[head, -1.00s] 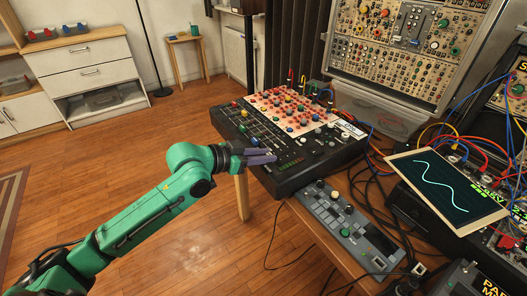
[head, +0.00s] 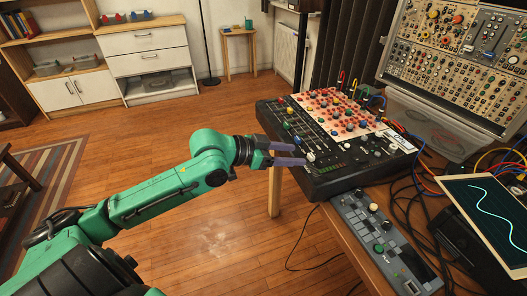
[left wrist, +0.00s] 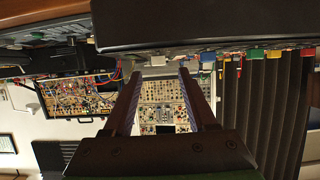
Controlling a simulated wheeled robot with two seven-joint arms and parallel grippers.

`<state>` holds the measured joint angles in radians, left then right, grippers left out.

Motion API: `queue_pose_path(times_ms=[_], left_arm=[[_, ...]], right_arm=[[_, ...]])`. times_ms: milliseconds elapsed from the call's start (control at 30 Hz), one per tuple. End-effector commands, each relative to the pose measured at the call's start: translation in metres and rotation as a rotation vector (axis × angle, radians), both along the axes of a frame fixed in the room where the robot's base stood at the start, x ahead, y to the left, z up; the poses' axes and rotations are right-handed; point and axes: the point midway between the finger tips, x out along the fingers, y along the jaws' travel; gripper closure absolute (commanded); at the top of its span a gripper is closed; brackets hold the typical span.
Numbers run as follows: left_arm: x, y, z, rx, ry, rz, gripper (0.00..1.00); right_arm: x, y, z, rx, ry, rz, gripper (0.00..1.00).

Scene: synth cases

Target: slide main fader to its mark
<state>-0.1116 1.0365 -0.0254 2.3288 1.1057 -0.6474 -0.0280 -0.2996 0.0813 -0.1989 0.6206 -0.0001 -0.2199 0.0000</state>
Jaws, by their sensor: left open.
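The black mixer (head: 341,181) sits on the wooden table, with rows of coloured knobs and several fader slots. A white cap (head: 310,157) stands near its front left part, just beyond my fingertips; it looks like the main fader, but I cannot be sure. I cannot make out its mark. My left gripper (head: 304,158) is open, its two purple fingers reaching over the mixer's left edge. In the left wrist view its fingers (left wrist: 163,72) stand apart, with a small pale piece (left wrist: 157,60) in line with the gap; contact cannot be told. My right gripper is not in view.
A grey controller (head: 383,243) lies in front of the mixer. A tablet with a wave trace (head: 490,212) stands at the right, among cables. A modular synth rack (head: 465,50) rises behind.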

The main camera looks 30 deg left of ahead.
Motion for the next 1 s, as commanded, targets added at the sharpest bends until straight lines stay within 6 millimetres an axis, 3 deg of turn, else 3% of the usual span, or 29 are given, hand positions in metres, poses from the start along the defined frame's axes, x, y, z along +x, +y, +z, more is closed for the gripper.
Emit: queue_pose_path(times_ms=[400, 533, 1000], left_arm=[[-0.052, 0.040, 0.028, 0.000, 0.003, -0.002, 0.43], [-0.066, 0.052, 0.040, -0.002, 0.002, -0.002, 0.43], [-0.070, 0.056, 0.038, 0.003, -0.001, -0.004, 0.43]], right_arm=[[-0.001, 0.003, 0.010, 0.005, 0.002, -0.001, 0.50], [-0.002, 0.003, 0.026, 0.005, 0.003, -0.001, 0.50], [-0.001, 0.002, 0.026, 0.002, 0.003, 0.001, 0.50]])
